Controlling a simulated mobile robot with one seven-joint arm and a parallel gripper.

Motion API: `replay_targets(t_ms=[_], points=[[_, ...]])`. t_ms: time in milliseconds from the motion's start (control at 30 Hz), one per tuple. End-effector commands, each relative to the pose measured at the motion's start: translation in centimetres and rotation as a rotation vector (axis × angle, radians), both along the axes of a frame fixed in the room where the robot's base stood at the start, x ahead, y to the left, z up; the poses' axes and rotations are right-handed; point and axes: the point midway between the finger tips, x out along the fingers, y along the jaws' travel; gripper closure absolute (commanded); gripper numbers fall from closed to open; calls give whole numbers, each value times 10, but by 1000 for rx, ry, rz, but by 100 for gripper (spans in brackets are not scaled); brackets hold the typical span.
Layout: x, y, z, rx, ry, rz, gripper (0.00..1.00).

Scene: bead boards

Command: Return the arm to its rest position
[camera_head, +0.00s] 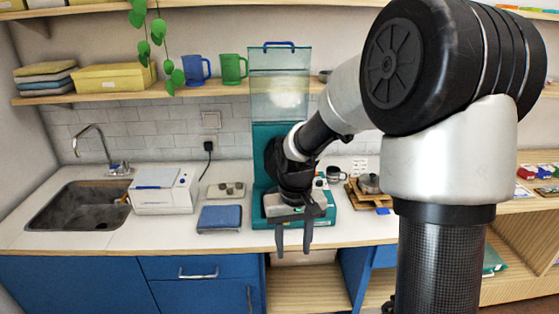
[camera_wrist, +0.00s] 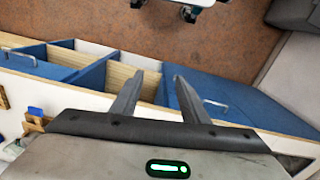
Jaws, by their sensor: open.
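My gripper (camera_head: 294,240) hangs at the front edge of the counter in the head view, fingers pointing down. Its two fingers are apart with nothing between them. In the wrist view my gripper (camera_wrist: 157,92) also shows open and empty, above the blue cabinet fronts and the brown floor. My arm reaches in from the right of the head view and hides part of the counter and wall.
The counter (camera_head: 150,236) holds a sink (camera_head: 75,208), a white box-shaped appliance (camera_head: 163,190), a blue pad (camera_head: 219,217) and a teal machine (camera_head: 263,165) behind my gripper. A small pot (camera_head: 369,184) stands to the right. Shelves with mugs hang above.

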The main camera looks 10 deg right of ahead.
Motion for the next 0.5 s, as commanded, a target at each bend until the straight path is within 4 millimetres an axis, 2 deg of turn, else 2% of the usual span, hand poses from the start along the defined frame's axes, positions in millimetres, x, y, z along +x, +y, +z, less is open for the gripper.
replay_targets(t_ms=[367,500], points=[[0,0,0,0,0,0,59],[-5,-1,13,-14,-21,2,59]])
